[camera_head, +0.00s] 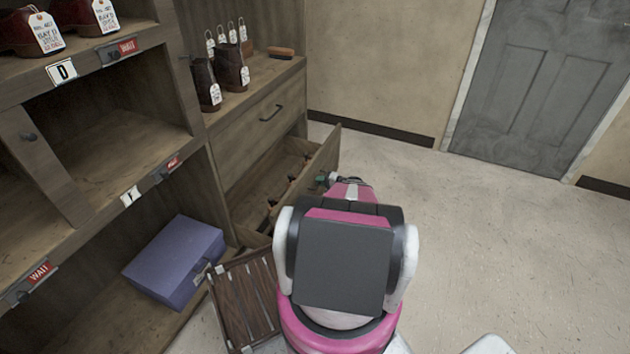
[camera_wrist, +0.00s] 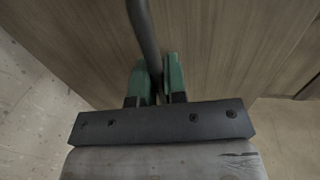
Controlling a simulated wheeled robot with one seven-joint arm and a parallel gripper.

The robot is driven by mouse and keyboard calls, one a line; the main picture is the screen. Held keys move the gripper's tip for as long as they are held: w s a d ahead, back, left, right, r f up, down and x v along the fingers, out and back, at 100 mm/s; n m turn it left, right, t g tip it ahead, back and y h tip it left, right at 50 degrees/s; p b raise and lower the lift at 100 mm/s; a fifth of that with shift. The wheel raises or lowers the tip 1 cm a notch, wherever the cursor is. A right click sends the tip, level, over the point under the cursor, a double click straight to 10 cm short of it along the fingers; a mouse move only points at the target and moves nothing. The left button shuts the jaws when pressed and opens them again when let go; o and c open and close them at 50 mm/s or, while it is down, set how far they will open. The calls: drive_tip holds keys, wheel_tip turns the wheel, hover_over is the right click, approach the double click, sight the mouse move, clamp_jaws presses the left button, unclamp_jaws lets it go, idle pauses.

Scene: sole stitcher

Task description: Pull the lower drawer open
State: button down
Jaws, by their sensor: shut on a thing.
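The lower drawer (camera_head: 318,166) of the wooden cabinet stands pulled out in the head view, and its inside shows with several small dark items in it. My gripper (camera_head: 322,181) is at the drawer's front face, partly hidden behind my pink and grey arm. In the wrist view, the green fingers of my gripper (camera_wrist: 157,78) are shut around the dark bar handle (camera_wrist: 143,32). The drawer's wooden front (camera_wrist: 215,45) fills most of the space behind it.
The upper drawer (camera_head: 262,115) is closed, with boots (camera_head: 232,68) and a brush (camera_head: 281,52) on top. A purple box (camera_head: 175,260) sits on the low shelf at left. A slatted wooden crate (camera_head: 245,300) is beside my arm. Floor at right is clear up to the grey door (camera_head: 545,85).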

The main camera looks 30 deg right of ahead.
drive_tip(key=shift+v, duration=0.75)
drive_tip(key=shift+f, duration=0.2)
drive_tip(key=c, duration=1.2)
unclamp_jaws()
drive_tip(key=shift+s+d, duration=0.1)
drive_tip(key=v, duration=1)
drive_tip(key=shift+s+d, duration=0.2)
drive_tip(key=shift+s, duration=0.1)
